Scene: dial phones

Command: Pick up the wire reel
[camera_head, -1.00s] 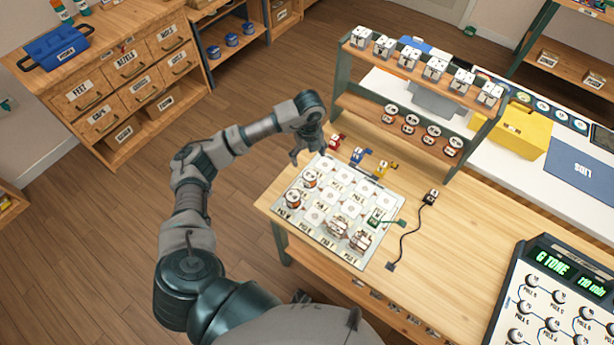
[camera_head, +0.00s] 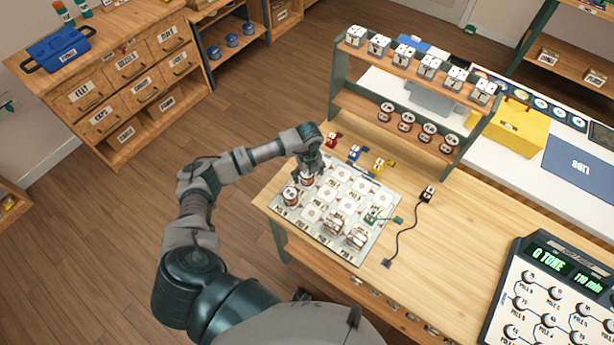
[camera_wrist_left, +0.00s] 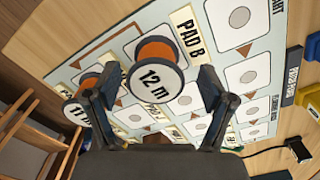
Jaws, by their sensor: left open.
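A wire reel (camera_wrist_left: 158,78) with orange wire and a white face marked "12 m" stands by the "PAD B" label in the left wrist view. In the head view this reel (camera_head: 307,179) is partly hidden by my left gripper (camera_head: 309,170). My left gripper is open, with a finger on either side of the reel in the wrist view (camera_wrist_left: 158,88); I cannot tell if either touches it. A second reel (camera_wrist_left: 76,112), marked "11 m", lies to the left, outside the fingers; it also shows in the head view (camera_head: 291,194). Both are on the white pad board (camera_head: 312,236).
White boxy parts (camera_head: 334,222) and a green piece (camera_head: 373,215) sit on the board's near right. Red, blue and yellow pieces (camera_head: 355,153) stand behind it. A two-tier rack (camera_head: 400,85) stands at the back. A black cable (camera_head: 404,238) lies on the right.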

